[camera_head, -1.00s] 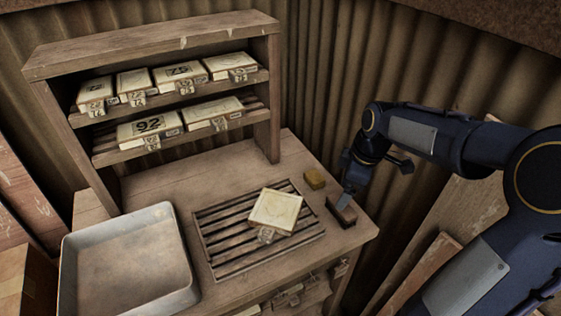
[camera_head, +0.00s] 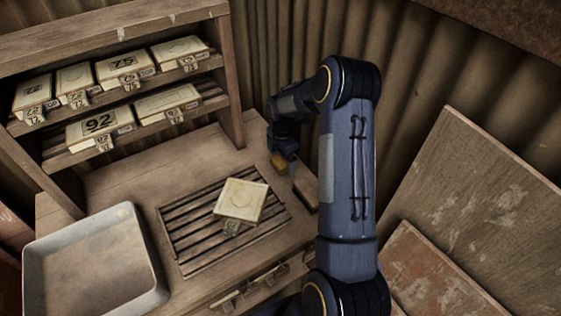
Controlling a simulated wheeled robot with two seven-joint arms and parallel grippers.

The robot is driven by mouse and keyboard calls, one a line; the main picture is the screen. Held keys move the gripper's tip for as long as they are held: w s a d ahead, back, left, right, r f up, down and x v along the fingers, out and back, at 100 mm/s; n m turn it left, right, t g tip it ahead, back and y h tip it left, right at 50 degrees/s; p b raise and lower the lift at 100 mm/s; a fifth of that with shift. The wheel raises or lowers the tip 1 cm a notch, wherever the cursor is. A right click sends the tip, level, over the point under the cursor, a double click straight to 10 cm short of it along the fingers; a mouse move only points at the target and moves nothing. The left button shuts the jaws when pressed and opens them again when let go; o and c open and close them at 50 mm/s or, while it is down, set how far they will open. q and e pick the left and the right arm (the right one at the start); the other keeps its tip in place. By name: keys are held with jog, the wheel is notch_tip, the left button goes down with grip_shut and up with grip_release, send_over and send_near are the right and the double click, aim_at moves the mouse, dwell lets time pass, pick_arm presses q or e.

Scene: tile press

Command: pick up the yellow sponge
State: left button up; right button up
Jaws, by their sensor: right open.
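The yellow sponge (camera_head: 278,163) is on the bench, right of the slatted rack and near the back wall. Part of it is hidden by my right gripper (camera_head: 284,162). The right gripper points down right at the sponge and is open. I cannot tell whether its fingers are around the sponge or just above it. My left gripper is not in view.
A pale tile (camera_head: 241,200) lies on the slatted rack (camera_head: 187,243). A brown block (camera_head: 305,192) is beside the sponge, partly hidden by my arm. A metal tray (camera_head: 151,268) sits at left. A shelf (camera_head: 233,95) of numbered tiles stands behind.

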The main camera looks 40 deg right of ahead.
jog(key=shift+s+f, duration=0.1)
jog(key=shift+f, duration=0.45)
jog(key=c, duration=1.1)
jog(key=shift+o, duration=0.2)
jog(key=shift+r, duration=0.15)
jog(key=shift+r, duration=0.25)
notch_tip(320, 180, up, 2)
jog(key=shift+r+b, duration=0.25)
jog(key=shift+b, duration=0.45)
jog(key=s+a+r+b, duration=0.2)
jog(key=s+a+r, duration=0.7)
jog(key=a, duration=0.1)
jog(key=shift+s+a+r, duration=0.15)
jog(key=shift+a+r, duration=0.05)
jog(key=shift+r, duration=0.2)
